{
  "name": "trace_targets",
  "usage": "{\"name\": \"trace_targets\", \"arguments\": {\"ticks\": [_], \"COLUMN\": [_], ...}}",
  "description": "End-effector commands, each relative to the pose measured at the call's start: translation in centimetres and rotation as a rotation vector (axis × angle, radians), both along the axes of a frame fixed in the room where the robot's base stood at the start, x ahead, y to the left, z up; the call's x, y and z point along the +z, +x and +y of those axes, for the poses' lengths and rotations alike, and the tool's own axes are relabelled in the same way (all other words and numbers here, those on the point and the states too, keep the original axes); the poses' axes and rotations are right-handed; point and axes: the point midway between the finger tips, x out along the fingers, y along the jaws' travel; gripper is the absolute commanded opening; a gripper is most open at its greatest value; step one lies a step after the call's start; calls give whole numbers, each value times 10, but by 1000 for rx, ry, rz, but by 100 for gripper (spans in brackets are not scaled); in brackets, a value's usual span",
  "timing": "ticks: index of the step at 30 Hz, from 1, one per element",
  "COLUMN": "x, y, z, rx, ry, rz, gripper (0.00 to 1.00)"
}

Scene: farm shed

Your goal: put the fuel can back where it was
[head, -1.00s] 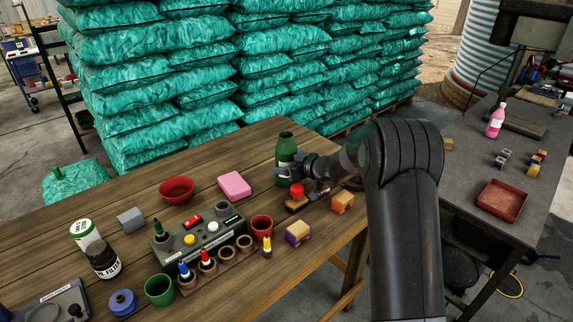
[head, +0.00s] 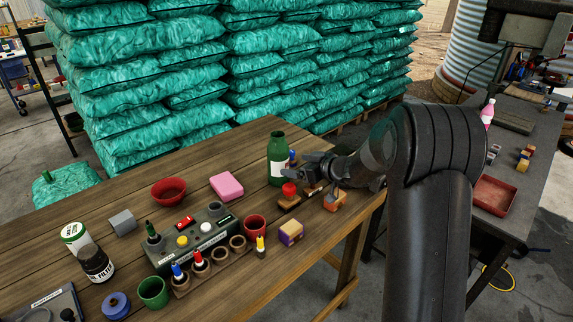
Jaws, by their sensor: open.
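No object is clearly marked as a fuel can. A green bottle-shaped container (head: 277,165) with a pale label stands upright near the far edge of the wooden table (head: 105,222). My gripper (head: 309,174) is open, just to the right of the green container, pointing left towards it. A gap shows between them, and nothing is seen in the jaws. My arm hides part of the table's right end.
A red-knobbed wooden stamp (head: 289,198), an orange block (head: 334,201) and a purple-yellow block (head: 290,232) sit close by. A pink block (head: 227,186) and red bowl (head: 169,191) lie left. Stacked green sacks (head: 140,60) stand behind the table.

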Motion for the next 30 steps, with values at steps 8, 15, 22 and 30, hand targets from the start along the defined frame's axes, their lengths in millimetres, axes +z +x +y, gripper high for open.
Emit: {"name": "trace_targets", "arguments": {"ticks": [8,15,22,30], "x": [10,26,94,153], "y": [-17,-16,-29,-99], "z": [-21,-28,-73,-135], "rx": [0,-56,-347,-697], "ry": [1,-25,-148,-274], "rz": [1,-28,-102,-46], "gripper": [85,85,85,85]}}
